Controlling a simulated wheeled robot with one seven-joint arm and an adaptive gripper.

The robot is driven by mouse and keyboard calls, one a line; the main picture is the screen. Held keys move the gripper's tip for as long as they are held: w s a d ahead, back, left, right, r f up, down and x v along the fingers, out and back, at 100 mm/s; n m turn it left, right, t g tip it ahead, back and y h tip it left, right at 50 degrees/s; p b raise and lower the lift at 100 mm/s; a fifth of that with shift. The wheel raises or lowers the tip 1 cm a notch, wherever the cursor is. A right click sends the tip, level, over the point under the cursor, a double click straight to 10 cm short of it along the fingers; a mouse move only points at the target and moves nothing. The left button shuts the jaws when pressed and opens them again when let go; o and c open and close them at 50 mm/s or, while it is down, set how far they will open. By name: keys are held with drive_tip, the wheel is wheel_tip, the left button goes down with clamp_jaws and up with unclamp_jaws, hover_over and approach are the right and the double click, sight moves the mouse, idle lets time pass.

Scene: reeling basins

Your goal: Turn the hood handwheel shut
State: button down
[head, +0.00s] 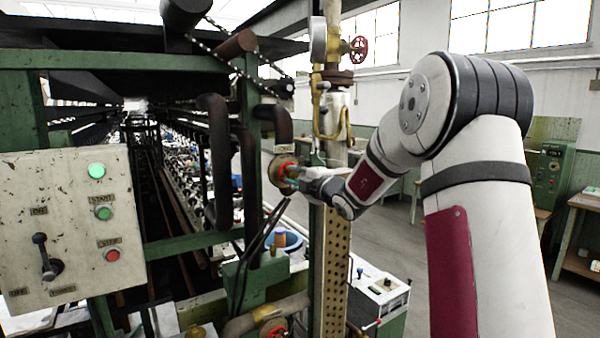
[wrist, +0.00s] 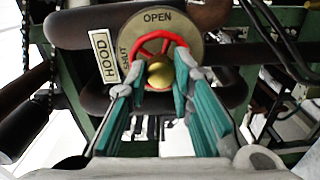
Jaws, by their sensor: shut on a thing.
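The hood handwheel (wrist: 147,38) is a small red wheel with a brass hub (wrist: 160,75), in front of a round plate marked OPEN at the top and SHUT at the left. A HOOD label (wrist: 103,58) is beside it. In the head view the handwheel (head: 281,168) is at the picture's middle, partly hidden by my gripper (head: 294,172). In the wrist view the teal fingers of my gripper (wrist: 160,92) stand on either side of the hub, shut on the handwheel.
A pipe with a gauge (head: 318,40) and another red valve wheel (head: 358,49) stands just right of the handwheel. One more red wheel (head: 272,328) is low down. A switch panel (head: 75,225) is at left. Dark pipes (head: 218,150) run close by.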

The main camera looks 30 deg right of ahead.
drive_tip(key=m, duration=0.5)
drive_tip(key=shift+m, duration=0.4)
drive_tip(key=m, duration=0.4)
drive_tip(key=c, duration=1.5)
unclamp_jaws()
drive_tip(key=shift+w+f, duration=0.1)
drive_tip(key=shift+w, duration=0.05)
